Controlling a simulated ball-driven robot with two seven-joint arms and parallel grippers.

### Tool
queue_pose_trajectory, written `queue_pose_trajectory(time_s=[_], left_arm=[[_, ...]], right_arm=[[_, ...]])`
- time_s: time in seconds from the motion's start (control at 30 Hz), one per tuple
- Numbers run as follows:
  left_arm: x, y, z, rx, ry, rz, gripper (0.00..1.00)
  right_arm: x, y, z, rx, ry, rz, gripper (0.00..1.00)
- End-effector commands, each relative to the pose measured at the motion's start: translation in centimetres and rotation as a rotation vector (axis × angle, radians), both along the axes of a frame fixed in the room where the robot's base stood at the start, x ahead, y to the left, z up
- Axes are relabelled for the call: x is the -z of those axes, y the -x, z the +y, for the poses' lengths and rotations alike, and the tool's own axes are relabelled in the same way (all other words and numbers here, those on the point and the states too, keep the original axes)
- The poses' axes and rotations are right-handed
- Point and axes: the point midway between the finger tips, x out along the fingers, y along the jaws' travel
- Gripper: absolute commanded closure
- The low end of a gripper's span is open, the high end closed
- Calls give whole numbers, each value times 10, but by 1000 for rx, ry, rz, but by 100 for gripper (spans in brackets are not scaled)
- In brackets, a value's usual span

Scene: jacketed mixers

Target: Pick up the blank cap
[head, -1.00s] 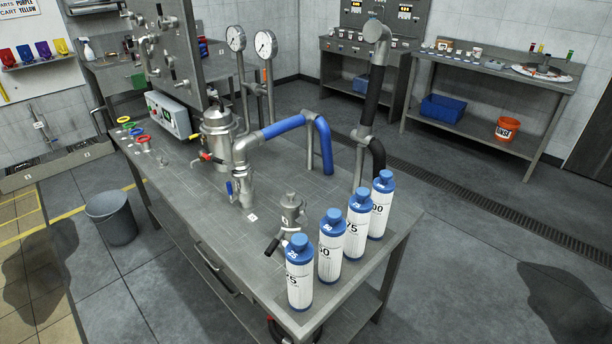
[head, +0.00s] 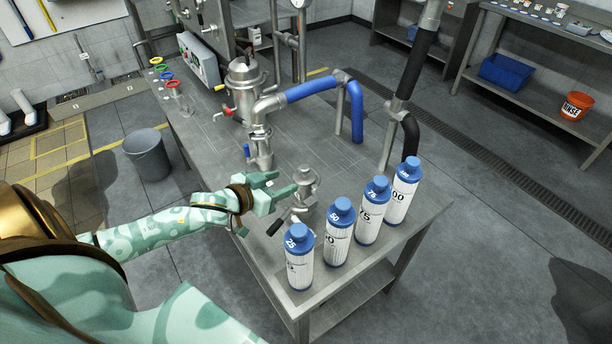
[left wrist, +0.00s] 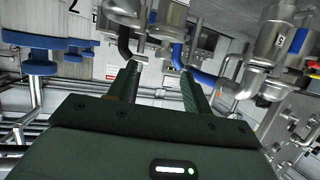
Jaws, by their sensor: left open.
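A small steel fitting (head: 306,178) with a knobbed top and a black handle stands on the steel bench, behind the row of bottles in the head view. Its top piece looks like the blank cap (head: 305,171), but I cannot tell for sure. My left gripper (head: 287,182) is open, its fingers pointing right at the fitting's left side, close to it. Nothing shows between the fingers. In the left wrist view the gripper (left wrist: 160,70) is open, with steel fittings beyond the fingertips. Whether it touches the fitting cannot be told. My right gripper is not in view.
Several blue-capped white bottles (head: 338,235) stand in a row along the bench's near edge, close to the fitting. A steel pipe with a blue section (head: 310,88) and a steel vessel (head: 243,85) stand behind. A grey bucket (head: 148,155) is on the floor at left.

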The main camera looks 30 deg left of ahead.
Motion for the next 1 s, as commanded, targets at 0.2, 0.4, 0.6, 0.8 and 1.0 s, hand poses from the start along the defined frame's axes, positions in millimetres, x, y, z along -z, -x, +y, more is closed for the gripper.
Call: queue_pose_trajectory(time_s=[0.2,0.4,0.6,0.8,1.0], left_arm=[[15,-39,-7,-1,0,0,50],[19,-52,-9,-1,-1,0,50],[26,-82,-8,-1,-2,-1,50],[33,-97,-12,-1,-2,2,50],[32,-97,-12,-1,-1,2,53]], right_arm=[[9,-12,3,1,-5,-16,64],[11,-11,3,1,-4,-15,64],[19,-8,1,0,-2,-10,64],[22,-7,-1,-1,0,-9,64],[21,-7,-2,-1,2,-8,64]])
